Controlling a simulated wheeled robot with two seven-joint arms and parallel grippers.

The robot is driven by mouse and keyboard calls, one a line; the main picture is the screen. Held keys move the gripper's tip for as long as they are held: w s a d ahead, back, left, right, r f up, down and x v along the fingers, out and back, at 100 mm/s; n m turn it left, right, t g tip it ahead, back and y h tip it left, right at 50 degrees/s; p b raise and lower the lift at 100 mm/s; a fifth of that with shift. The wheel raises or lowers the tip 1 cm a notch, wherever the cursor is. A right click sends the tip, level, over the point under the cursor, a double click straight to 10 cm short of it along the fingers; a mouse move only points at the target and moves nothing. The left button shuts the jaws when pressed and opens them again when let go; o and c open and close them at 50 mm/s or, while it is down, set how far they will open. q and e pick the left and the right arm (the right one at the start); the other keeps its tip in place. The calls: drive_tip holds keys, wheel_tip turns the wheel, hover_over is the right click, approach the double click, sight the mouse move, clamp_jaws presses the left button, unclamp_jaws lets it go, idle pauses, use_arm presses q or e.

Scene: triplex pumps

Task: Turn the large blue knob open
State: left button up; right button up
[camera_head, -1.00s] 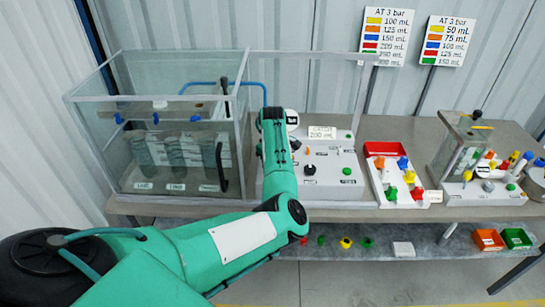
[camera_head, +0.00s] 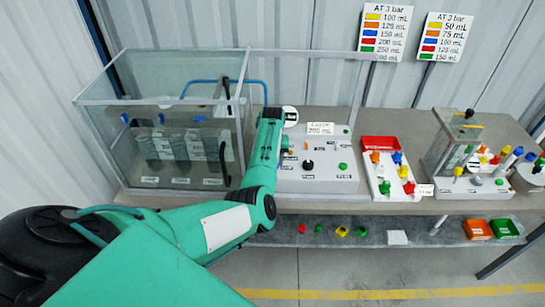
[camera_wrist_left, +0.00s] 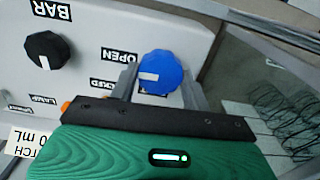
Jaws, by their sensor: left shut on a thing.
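The large blue knob (camera_wrist_left: 160,72) shows in the left wrist view, with a white mark pointing to the picture's left. A label reading OPEN (camera_wrist_left: 118,55) and a partly covered label ending in "CKED" (camera_wrist_left: 104,84) stand left of it. My left gripper (camera_wrist_left: 163,84) has one grey finger on each side of the knob and is shut on it. In the head view my left arm reaches the white panel (camera_head: 325,175) beside the tank; the arm hides the blue knob and the fingers there. My right gripper is not in view.
A black knob (camera_wrist_left: 47,50) sits on the same panel, close to my gripper. A glass tank (camera_head: 125,165) stands left of my arm. A white tray with coloured knobs (camera_head: 392,190) and a smaller rig (camera_head: 478,187) stand to the right. A lower shelf (camera_head: 270,234) runs below.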

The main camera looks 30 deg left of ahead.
use_arm(q)
drive_tip(key=shift+m, duration=0.3)
idle(0.4)
drive_tip(key=o, duration=1)
drive_tip(key=shift+r+b, duration=2.05)
drive_tip(key=shift+r, duration=4.9)
